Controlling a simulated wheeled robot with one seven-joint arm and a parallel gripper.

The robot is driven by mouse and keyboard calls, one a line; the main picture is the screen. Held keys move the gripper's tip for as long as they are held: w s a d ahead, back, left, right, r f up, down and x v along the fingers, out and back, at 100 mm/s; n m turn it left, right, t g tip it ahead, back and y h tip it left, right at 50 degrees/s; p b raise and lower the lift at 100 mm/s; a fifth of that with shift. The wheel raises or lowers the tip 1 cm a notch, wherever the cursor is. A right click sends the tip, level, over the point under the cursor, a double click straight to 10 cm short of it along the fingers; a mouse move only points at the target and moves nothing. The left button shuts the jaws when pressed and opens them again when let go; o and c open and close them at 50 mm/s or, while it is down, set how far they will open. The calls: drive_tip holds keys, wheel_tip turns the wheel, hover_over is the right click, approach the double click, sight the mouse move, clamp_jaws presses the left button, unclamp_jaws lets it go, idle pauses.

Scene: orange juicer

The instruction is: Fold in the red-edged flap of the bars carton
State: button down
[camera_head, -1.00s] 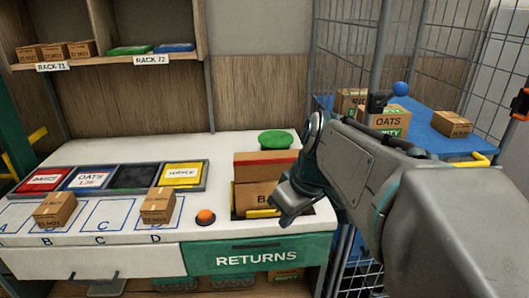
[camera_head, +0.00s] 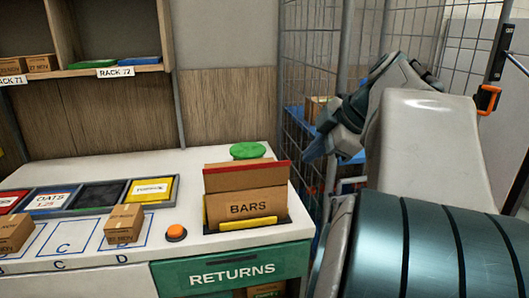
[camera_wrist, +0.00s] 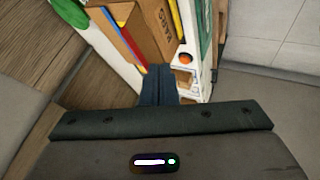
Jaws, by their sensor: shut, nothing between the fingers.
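The bars carton (camera_head: 238,209) stands at the right end of the bench, its printed front facing me. Its red-edged flap (camera_head: 238,181) stands up above the front panel, the red strip along its top edge. A yellow-edged strip (camera_head: 248,223) crosses the carton's lower front. My gripper (camera_head: 312,154) is to the right of the carton, apart from it and a little higher in the picture. In the wrist view its fingers (camera_wrist: 158,86) are together and empty, near the carton's end; the carton (camera_wrist: 160,22) and the red edge (camera_wrist: 131,46) show beyond them.
A small box (camera_head: 124,224) stands on the marked bench. A wire cage (camera_head: 325,60) rises at the right, close behind my arm.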

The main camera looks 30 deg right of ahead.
drive_tip(key=w+a+f, duration=0.1)
drive_tip(key=w+f, duration=0.4)
drive_tip(key=w, duration=0.3)
drive_tip(key=shift+w+a+f+p, duration=0.25)
drive_tip(key=shift+w+f+p, duration=0.05)
drive_tip(key=shift+p, duration=0.15)
